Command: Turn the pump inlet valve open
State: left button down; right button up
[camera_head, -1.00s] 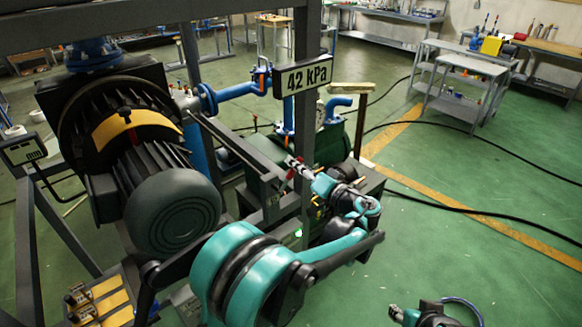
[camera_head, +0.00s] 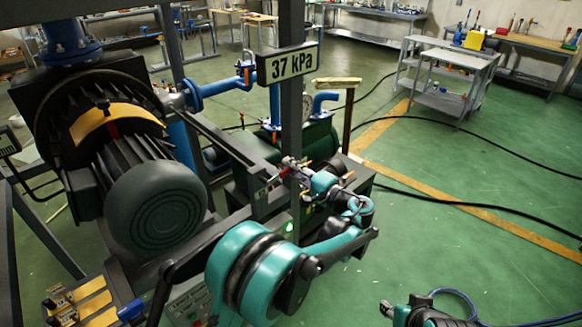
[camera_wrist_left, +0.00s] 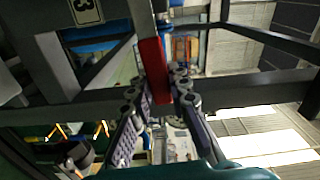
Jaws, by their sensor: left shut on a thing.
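My left gripper (camera_head: 289,164) reaches into the frame beside the upright post, below the pressure sign (camera_head: 288,63), which reads 37 kPa. In the left wrist view a red bar-shaped handle (camera_wrist_left: 153,66) stands between the fingers of this gripper (camera_wrist_left: 160,88), which is shut on it. The handle appears to be the valve lever; the valve body behind it is largely hidden. In the head view the gripper's tips are small and partly lost against the dark frame. My right gripper (camera_head: 388,309) shows at the bottom edge, away from the equipment; its fingers are unclear.
A large dark motor-like machine (camera_head: 155,205) stands left of my left arm. Blue pipes (camera_head: 216,86) and a green tank (camera_head: 315,140) lie behind the post. Dark frame bars surround the gripper closely. A grey cart (camera_head: 447,75) stands at the back right; green floor there is open, crossed by black cables.

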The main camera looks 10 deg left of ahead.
pick_arm(q)
jog(key=shift+f, duration=0.2)
dwell(0.3)
jog(key=c, duration=1.4)
grip_release()
jog(key=shift+s+d, duration=0.1)
jog(key=v, duration=1.1)
jog(key=shift+s+d, duration=0.25)
jog(key=shift+d, duration=0.05)
jog(key=shift+a, duration=0.1)
